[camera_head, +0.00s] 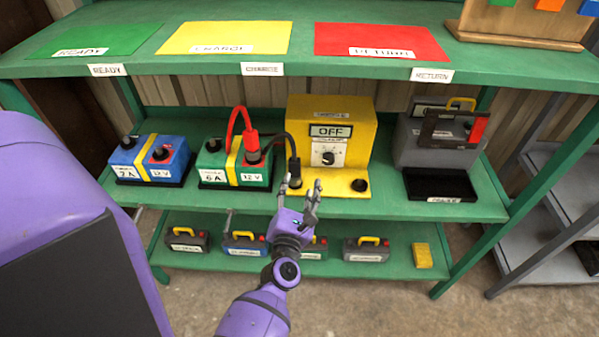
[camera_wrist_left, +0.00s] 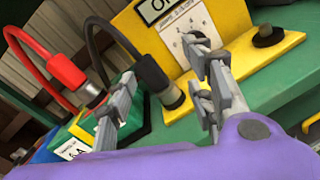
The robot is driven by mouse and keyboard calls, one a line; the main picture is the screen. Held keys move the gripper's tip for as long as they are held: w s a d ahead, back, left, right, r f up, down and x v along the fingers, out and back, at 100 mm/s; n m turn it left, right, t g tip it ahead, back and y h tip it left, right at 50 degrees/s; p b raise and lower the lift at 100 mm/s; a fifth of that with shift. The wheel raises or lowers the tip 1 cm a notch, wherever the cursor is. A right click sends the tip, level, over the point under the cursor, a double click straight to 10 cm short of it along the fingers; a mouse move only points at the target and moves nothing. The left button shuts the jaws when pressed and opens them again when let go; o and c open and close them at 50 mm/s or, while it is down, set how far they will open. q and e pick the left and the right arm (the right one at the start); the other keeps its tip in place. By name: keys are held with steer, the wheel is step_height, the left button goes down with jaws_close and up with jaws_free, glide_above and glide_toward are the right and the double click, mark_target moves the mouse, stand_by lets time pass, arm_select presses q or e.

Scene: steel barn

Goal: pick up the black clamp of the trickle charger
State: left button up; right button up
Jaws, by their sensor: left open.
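The yellow charger (camera_head: 352,112) stands on the middle shelf, with a dial and a display reading OFF. Its black clamp (camera_head: 294,172) is upright at the left of the charger's yellow base, with a black cable looping from its top. The red clamp (camera_head: 253,150) sits on the green 12 V battery (camera_head: 212,164) to the left. My left gripper (camera_head: 301,188) is open, just in front of the black clamp. In the left wrist view, the black clamp (camera_wrist_left: 167,88) shows between the spread fingers (camera_wrist_left: 163,66); I cannot tell whether they touch it. My right gripper is not in view.
A blue battery (camera_head: 150,160) stands further left and a grey device (camera_head: 440,140) with a black tray stands right. A black post (camera_head: 360,185) is on the charger base's right. The upper shelf (camera_head: 180,68) overhangs; several small batteries fill the lower shelf.

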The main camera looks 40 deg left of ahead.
mark_target(294, 169)
arm_select(q)
steer(key=n, duration=0.2)
steer(key=a+n+y, duration=0.1)
steer(key=n, duration=0.1)
steer(key=a+n+g+y, duration=0.1)
steer(key=shift+w+a+n, duration=0.1)
steer(key=shift+n, duration=0.3)
steer(key=shift+w+a, duration=0.2)
steer(key=shift+w, duration=0.1)
steer(key=x, duration=0.4)
steer(key=f+p+x, duration=0.1)
steer(key=x, duration=0.2)
steer(key=shift+c, duration=0.2)
jaws_close()
